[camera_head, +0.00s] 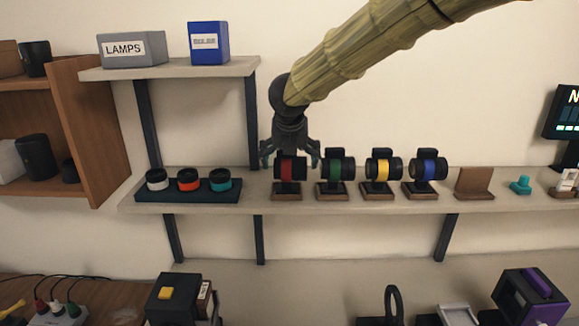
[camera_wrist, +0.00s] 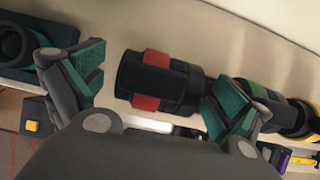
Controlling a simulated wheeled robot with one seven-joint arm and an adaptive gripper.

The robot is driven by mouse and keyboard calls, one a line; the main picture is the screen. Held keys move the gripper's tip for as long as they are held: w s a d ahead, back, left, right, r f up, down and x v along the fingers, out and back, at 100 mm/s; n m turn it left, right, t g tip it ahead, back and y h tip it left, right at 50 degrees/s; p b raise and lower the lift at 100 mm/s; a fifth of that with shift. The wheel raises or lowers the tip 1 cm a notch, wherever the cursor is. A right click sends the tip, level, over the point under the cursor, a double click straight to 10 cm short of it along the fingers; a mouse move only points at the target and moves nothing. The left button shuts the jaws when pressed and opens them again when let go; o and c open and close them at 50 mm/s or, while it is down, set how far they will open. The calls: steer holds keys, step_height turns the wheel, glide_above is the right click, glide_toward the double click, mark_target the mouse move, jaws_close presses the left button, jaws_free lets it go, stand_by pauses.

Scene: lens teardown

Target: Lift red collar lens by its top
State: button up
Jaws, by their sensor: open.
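The red collar lens (camera_head: 290,169) is a black barrel with a red band, lying sideways on a small stand with a wooden base (camera_head: 286,195) on the long shelf. It also shows in the wrist view (camera_wrist: 160,84), between my fingers. My gripper (camera_head: 290,158) is open and points down, its fingers spread to the left and right of the lens top. In the wrist view my gripper (camera_wrist: 157,92) has its green-padded fingers apart, the right one close to the lens end. I cannot tell whether it touches. The lens top is partly hidden by my gripper in the head view.
Green (camera_head: 335,168), yellow (camera_head: 383,168) and blue (camera_head: 428,168) collar lenses stand in a row to the right, the green one close by. A dark tray (camera_head: 190,196) with three lens rings is to the left. A short shelf (camera_head: 170,70) holds boxes above left.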

steer(key=shift+w+d+f, duration=0.1)
steer(key=shift+f, duration=0.05)
steer(key=c, duration=1.4)
steer(key=shift+o, duration=0.2)
